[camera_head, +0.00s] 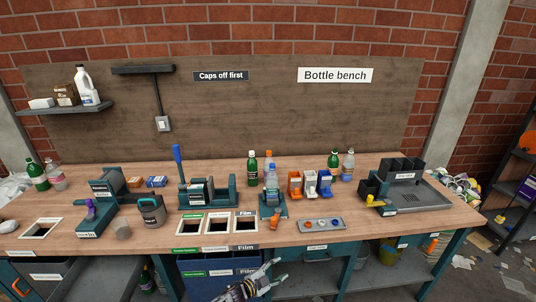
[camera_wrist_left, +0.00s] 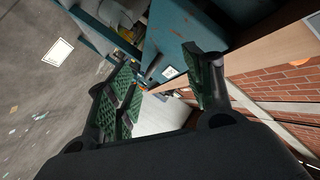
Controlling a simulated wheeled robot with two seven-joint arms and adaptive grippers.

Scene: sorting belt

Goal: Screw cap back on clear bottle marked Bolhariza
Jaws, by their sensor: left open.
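A clear bottle (camera_head: 271,180) stands upright in a teal holder (camera_head: 269,203) at the middle of the bench. Its label and neck are too small to read or judge. Other clear bottles stand at the right back (camera_head: 348,165) and far left (camera_head: 58,178); I cannot tell which is marked Bolhariza. A grey tray (camera_head: 337,226) right of the holder holds several small round caps (camera_head: 308,224). My left gripper (camera_head: 278,272) is open and empty in front of the bench edge, below the holder. In the left wrist view its green-padded fingers (camera_wrist_left: 160,92) are apart with nothing between them. My right gripper is not in view.
Left of the holder are framed openings (camera_head: 217,238) in the benchtop and a teal fixture with a blue lever (camera_head: 178,158). Small orange, white and blue dispensers (camera_head: 310,183) stand behind the cap tray. Bench front between tray and right end is clear.

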